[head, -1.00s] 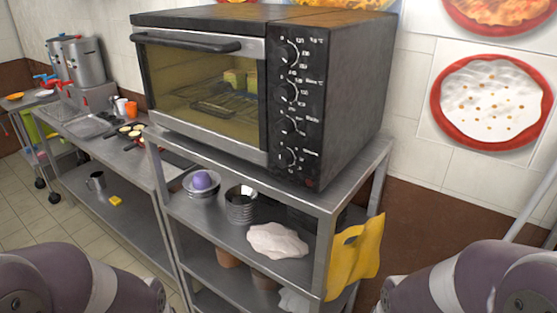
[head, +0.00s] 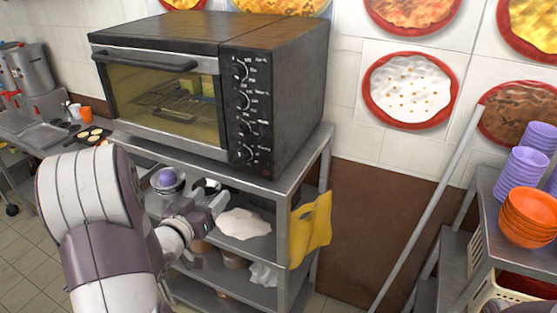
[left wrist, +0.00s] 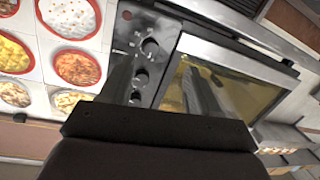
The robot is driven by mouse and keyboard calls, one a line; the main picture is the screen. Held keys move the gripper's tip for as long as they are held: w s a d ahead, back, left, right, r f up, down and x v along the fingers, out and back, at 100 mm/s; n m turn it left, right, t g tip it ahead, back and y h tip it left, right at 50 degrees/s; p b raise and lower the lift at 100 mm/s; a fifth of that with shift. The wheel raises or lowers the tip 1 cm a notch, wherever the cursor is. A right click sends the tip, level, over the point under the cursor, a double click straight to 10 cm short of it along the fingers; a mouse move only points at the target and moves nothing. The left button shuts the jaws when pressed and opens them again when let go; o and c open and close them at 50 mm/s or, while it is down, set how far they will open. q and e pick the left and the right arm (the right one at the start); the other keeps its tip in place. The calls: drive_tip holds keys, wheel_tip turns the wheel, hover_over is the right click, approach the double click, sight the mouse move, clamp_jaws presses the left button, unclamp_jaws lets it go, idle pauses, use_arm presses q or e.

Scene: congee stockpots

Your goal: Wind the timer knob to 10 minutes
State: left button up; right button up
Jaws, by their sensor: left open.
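The black toaster oven (head: 190,80) stands on a steel shelf unit. Its dark control panel has a column of several round knobs, from the top knob (head: 241,69) down to the bottom knob (head: 249,155). The labels are too small to tell which is the timer. My left gripper (head: 217,204) is open and empty, in front of the shelf unit and below the panel, touching no knob. The left wrist view shows the panel's knobs (left wrist: 140,76) and the oven's glass door (left wrist: 225,85) beyond the gripper's dark fingers. My right gripper is out of view.
A steel shelf edge (head: 215,170) runs under the oven. Orange bowls (head: 530,213) stand on a rack at right.

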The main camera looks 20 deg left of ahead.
sight(240, 157)
use_arm(q)
drive_tip(key=shift+t+h, duration=0.3)
drive_tip(key=shift+t, duration=0.3)
drive_tip(key=w+p, duration=0.1)
drive_tip(key=w, duration=0.3)
drive_tip(key=w+r+p, duration=0.1)
drive_tip(key=w+p, duration=0.1)
drive_tip(key=w, duration=0.2)
drive_tip(key=w+r+p, duration=0.1)
drive_tip(key=w, duration=0.4)
drive_tip(key=shift+d+p, duration=0.25)
drive_tip(key=shift+p, duration=0.05)
drive_tip(key=shift+w+a, duration=0.1)
drive_tip(key=shift+w, duration=0.1)
drive_tip(key=shift+s, duration=0.1)
drive_tip(key=c, duration=1)
